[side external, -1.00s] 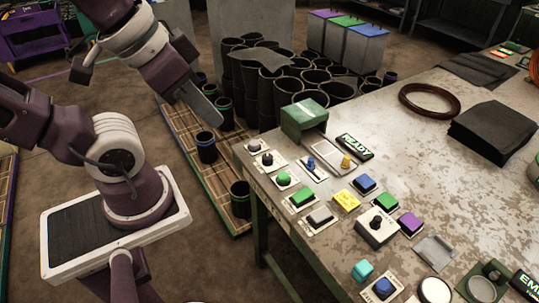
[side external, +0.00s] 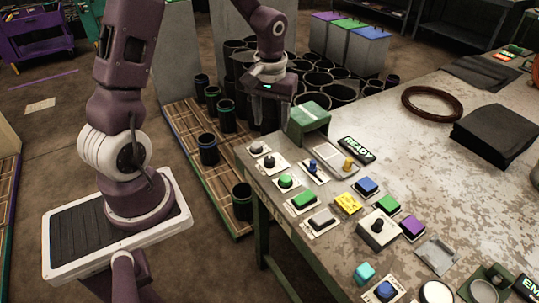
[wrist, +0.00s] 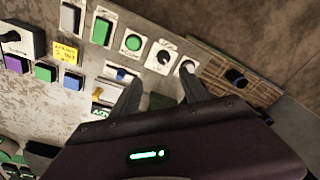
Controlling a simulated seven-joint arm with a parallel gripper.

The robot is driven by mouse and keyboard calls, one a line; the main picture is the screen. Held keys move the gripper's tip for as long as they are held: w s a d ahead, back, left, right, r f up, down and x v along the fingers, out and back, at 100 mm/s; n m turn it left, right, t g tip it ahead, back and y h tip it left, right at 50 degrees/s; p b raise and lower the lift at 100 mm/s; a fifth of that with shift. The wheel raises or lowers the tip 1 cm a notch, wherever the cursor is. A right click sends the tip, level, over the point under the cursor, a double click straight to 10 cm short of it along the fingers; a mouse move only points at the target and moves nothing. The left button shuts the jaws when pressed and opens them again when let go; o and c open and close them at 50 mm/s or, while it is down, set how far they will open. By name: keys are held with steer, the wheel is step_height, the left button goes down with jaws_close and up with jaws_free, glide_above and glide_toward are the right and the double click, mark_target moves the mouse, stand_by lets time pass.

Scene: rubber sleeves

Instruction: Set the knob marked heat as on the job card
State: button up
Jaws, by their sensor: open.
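A black knob (side external: 268,157) on a white plate sits near the table's left corner. A grey round control (side external: 256,148) is beside it. Both show in the wrist view, as a dark knob (wrist: 163,57) and a grey control (wrist: 187,67). A larger black knob (side external: 378,225) stands on a grey box; it also shows in the wrist view (wrist: 11,37). The labels are too small to read, so I cannot tell which is heat. A yellow card (side external: 347,203) bears unreadable writing. My gripper (side external: 271,108) is open and empty, above and behind the corner controls.
A green hood (side external: 305,118) stands at the table edge beside my gripper. Green, blue and purple buttons, a blue switch (side external: 312,164) and a yellow control (side external: 346,163) crowd the panel. Black rubber sleeves (side external: 318,75) stand behind. A brown ring (side external: 431,103) lies further right.

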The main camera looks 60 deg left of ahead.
steer(key=n+h, duration=0.1)
steer(key=n, duration=0.1)
glide_above(270, 159)
steer(key=shift+g, duration=0.4)
step_height(270, 159, down, 8)
steer(key=shift+a+f, duration=0.1)
step_height(270, 159, down, 7)
steer(key=shift+r, duration=0.15)
jaws_close()
